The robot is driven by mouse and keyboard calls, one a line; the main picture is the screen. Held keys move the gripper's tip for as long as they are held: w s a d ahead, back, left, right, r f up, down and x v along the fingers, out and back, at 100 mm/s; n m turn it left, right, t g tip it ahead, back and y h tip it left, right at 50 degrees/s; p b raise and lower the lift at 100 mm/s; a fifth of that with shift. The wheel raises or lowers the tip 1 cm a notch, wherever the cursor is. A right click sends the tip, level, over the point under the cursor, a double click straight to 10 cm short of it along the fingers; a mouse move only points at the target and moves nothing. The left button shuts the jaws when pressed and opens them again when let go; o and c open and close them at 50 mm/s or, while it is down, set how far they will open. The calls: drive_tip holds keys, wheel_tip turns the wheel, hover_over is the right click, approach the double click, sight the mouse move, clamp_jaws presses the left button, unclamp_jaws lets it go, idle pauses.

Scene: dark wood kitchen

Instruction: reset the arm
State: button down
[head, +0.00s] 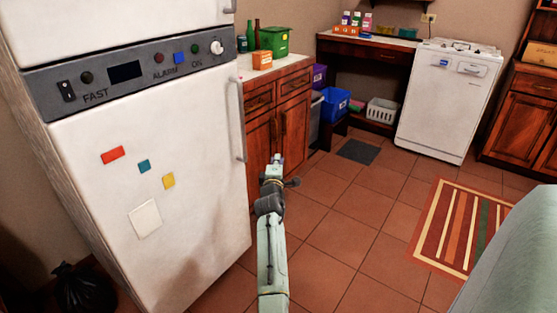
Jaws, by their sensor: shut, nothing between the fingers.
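My gripper (276,159) is at the end of my pale green arm, which reaches forward from the bottom middle of the head view. It is small and seen from behind, and it looks shut with nothing held. It appears in front of the dark wood cabinet (262,134), just right of the white fridge (150,170) in the picture. I cannot tell how far it is from the cabinet doors.
The fridge's long handle (238,120) stands out left of my gripper. A green bin (274,41) and an orange box (262,60) sit on the cabinet. A white dishwasher (450,100) stands at the back right. Tiled floor (345,215) is open up to a striped rug (462,228).

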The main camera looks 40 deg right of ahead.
drive_tip(key=shift+s+d, duration=0.1)
drive_tip(key=shift+s, duration=0.2)
